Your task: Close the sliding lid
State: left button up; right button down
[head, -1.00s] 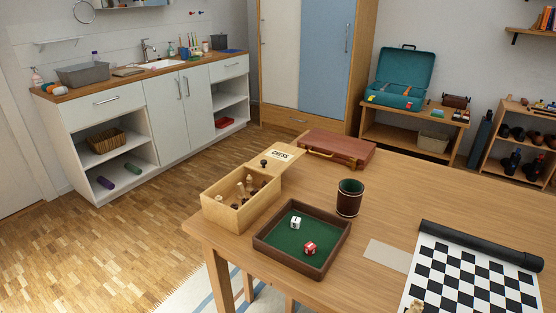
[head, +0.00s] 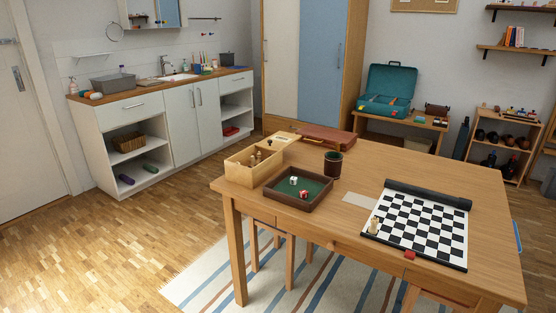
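A light wooden box (head: 240,177) stands at the left end of the table, with several chess pieces (head: 257,159) showing inside. Its sliding lid (head: 283,138) is pulled out toward the back right, so the front part of the box is open. The small print on the lid is too small to read now. Neither of my grippers is in view.
On the wooden table (head: 420,190) are a dice tray (head: 318,201) with two dice, a dark cup (head: 333,164), a reddish-brown case (head: 327,140) behind the lid, and a partly rolled chessboard mat (head: 419,225). A striped rug (head: 205,290) lies below.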

aim_at(280, 140)
jog(key=u, duration=0.95)
jog(key=i, duration=1.1)
jog(key=z, duration=0.5)
